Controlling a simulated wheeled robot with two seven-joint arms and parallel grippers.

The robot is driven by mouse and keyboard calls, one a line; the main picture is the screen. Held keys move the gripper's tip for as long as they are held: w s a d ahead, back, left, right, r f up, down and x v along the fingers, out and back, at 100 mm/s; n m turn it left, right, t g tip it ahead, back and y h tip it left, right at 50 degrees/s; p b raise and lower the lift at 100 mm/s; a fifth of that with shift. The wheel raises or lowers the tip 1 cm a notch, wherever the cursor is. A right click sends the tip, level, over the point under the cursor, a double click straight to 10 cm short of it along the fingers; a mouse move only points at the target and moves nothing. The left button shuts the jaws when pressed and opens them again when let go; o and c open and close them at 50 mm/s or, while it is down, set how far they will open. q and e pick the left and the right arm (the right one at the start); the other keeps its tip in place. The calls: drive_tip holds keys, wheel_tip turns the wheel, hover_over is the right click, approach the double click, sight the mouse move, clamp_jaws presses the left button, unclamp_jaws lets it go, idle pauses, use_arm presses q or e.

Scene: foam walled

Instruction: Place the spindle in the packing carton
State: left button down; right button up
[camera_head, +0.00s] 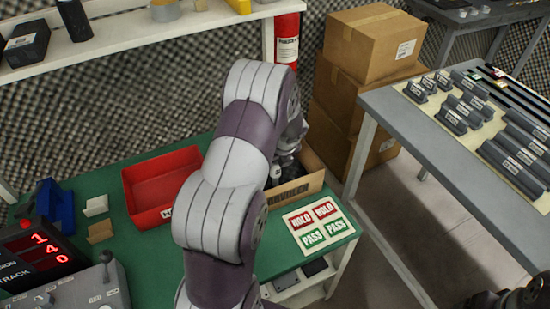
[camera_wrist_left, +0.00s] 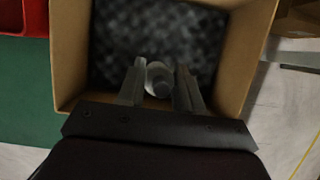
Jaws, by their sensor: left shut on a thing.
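The packing carton (camera_head: 297,194) is an open cardboard box on the green bench, mostly behind my left arm in the head view. In the left wrist view its cardboard wall (camera_wrist_left: 250,60) surrounds a dark, bumpy foam-like inside. My left gripper (camera_wrist_left: 160,72) points into the carton opening and is shut on the spindle (camera_wrist_left: 158,78), a grey round-ended piece between the two fingers. In the head view my left gripper (camera_head: 287,160) is over the carton, and the spindle cannot be made out clearly there. A dark part at the bottom right corner may be my right gripper (camera_head: 500,300); its fingers are not clear.
A red bin (camera_head: 160,185) stands left of the carton. A HOLD/PASS card (camera_head: 318,224) lies in front of it. A control box and red display (camera_head: 45,255) are at the left. Stacked cartons (camera_head: 370,45) and a grey table (camera_head: 440,150) stand to the right.

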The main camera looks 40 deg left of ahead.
use_arm(q)
drive_tip(key=c, duration=0.8)
unclamp_jaws()
drive_tip(key=shift+f, duration=0.1)
drive_tip(key=shift+o, duration=0.2)
drive_tip(key=shift+r, duration=0.3)
drive_tip(key=p+v, duration=0.4)
drive_tip(key=v, duration=0.8)
drive_tip(key=s+d+n+h, duration=0.4)
drive_tip(key=s+d+n, duration=1.15)
drive_tip(key=n, duration=0.75)
wheel_tip(320, 180, up, 10)
drive_tip(key=p, duration=0.9)
drive_tip(key=shift+w+d+g, duration=0.25)
drive_tip(key=shift+d+g, duration=0.15)
drive_tip(key=shift+d, duration=0.05)
